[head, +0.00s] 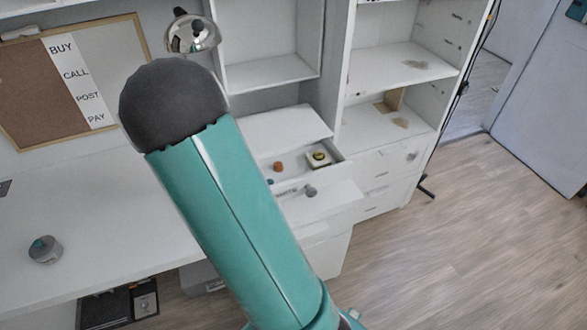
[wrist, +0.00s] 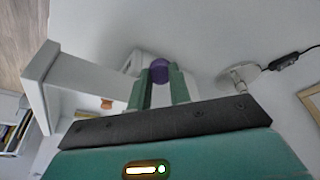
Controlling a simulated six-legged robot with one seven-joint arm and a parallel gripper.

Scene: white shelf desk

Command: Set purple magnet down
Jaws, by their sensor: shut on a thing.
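In the wrist view, the purple magnet (wrist: 159,70) is a small round piece between the fingertips of my gripper (wrist: 161,80). My gripper is shut on it. White surface shows behind the magnet, and I cannot tell whether the magnet touches it. A pale rounded shape (wrist: 134,64) shows just left of the magnet, partly hidden by the finger. In the head view, my teal arm crosses the middle, and the gripper and magnet are hidden.
The white desk (head: 90,225) holds a grey round object (head: 45,252) at left. An open drawer (head: 345,165) holds an orange piece (head: 278,167) and a small box (head: 318,159). A lamp (head: 193,36) stands behind my arm. Bare desk lies left of my arm.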

